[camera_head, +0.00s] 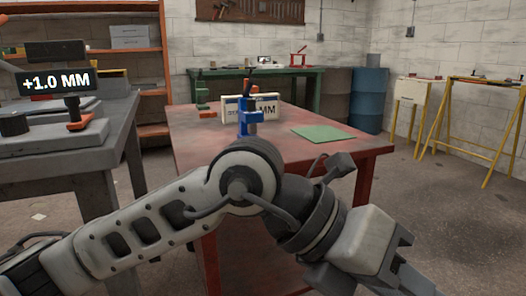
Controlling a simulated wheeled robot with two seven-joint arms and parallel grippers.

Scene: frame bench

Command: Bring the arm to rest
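My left arm (150,222) comes in from the lower left, bends at a dark joint in front of the red table, and slopes down to the right. My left gripper (400,270) is at the lower right, in front of the table and lower than its top. It points down toward the bottom edge, and its fingertips are dark and partly cut off, so I cannot tell whether it is open or shut. I see nothing held in it. My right gripper is not in view.
The red table (190,128) bears a blue clamp (249,122), a white sign and a green mat (323,133). A grey bench (125,110) with a "+1.0 MM" display (54,81) stands left. Yellow trestles (487,125) stand right; the floor (440,195) before them is clear.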

